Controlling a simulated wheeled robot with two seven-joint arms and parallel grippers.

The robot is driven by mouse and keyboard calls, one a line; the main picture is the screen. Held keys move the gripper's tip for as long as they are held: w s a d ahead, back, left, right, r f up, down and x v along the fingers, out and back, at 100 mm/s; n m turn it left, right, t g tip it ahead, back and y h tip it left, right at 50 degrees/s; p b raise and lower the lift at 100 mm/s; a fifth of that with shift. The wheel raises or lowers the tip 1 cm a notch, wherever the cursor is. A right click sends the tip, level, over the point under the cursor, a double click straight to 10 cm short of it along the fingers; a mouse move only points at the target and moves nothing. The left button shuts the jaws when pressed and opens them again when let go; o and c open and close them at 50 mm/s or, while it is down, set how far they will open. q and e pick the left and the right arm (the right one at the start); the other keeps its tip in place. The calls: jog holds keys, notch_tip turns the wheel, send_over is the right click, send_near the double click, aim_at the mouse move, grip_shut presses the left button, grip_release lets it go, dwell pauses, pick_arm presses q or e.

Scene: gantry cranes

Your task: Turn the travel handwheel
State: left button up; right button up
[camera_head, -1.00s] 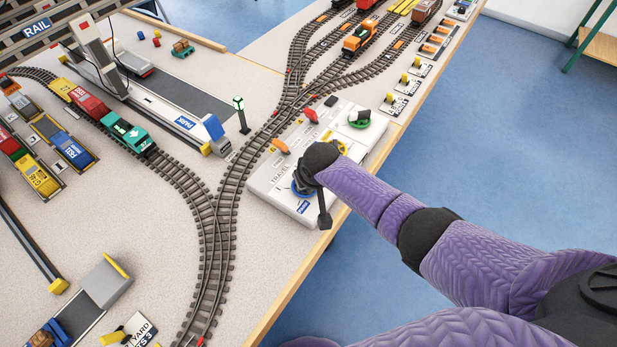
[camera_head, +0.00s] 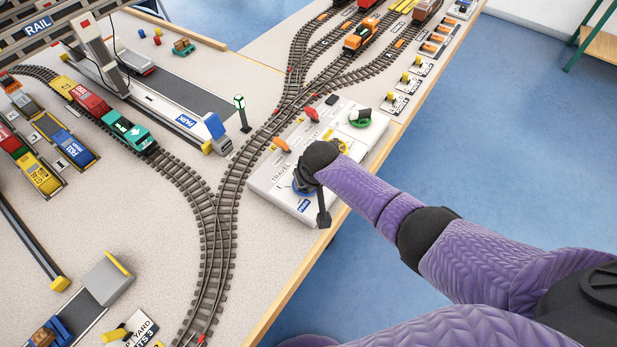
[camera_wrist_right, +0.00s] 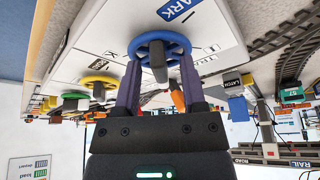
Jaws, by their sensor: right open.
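The blue travel handwheel (camera_head: 296,190) is at the near end of the white control panel (camera_head: 262,184), beside printed TRAVEL lettering. It also shows in the right wrist view (camera_wrist_right: 178,46), with a grey handle (camera_wrist_right: 155,66) standing out from it. My right gripper (camera_wrist_right: 160,84) is open at the wheel. Its two purple fingers are on either side of the grey handle, with gaps visible, and their tips are close to the rim. In the head view my black wrist hides part of the wheel and the fingers. My left gripper is not in view.
The panel also carries a yellow wheel (camera_wrist_right: 97,80), a green wheel (camera_head: 379,119), an orange lever (camera_head: 281,144) and a red lever (camera_head: 311,113). Model track (camera_head: 226,200) runs close along the panel's left side. A signal post (camera_head: 242,112) stands nearby. Open floor lies right of the table edge.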

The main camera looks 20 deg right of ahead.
jog(key=p+v, duration=0.6)
jog(key=v, duration=0.3)
jog(key=shift+s+r, duration=0.15)
jog(key=shift+r, duration=0.25)
